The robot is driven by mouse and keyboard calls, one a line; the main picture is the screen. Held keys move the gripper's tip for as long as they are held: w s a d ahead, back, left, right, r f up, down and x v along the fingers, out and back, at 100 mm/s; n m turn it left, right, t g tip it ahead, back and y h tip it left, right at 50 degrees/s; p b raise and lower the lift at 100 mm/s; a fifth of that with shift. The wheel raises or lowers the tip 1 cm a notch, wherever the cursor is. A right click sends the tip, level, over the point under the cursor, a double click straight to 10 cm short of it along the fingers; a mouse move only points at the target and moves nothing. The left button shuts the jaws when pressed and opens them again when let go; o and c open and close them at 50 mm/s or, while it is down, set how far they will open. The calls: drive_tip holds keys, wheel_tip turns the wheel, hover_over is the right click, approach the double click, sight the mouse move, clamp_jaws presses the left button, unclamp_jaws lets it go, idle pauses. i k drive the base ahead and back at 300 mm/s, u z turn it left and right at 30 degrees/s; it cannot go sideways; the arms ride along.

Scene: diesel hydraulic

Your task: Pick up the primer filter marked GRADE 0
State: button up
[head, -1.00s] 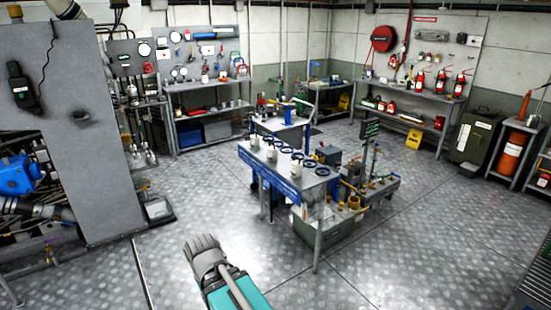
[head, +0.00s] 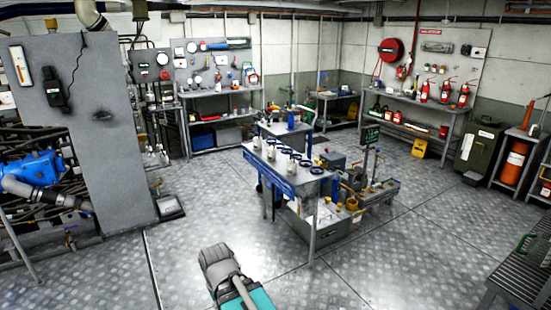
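Several pale cylindrical items, possibly filters, stand in a row on the grey-topped table (head: 312,171) in the middle of the room. Dark rings lie or stand beside them along the same top. Any grade markings are too small to read, so I cannot tell which one is GRADE 0. My arm shows at the bottom centre, with a grey end and a teal link, well short of the table. My gripper's fingers cannot be made out.
A low bench with pipework (head: 375,192) adjoins the table's right side. A grey cabinet (head: 95,130) and blue machinery (head: 35,172) stand at left. Shelves line the back wall. A grey slatted bench (head: 525,270) is at lower right. The metal floor in front is clear.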

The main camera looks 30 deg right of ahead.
sight(271, 150)
drive_tip(key=k, duration=0.1)
drive_tip(key=z, duration=1.7)
drive_tip(key=i, duration=3.05)
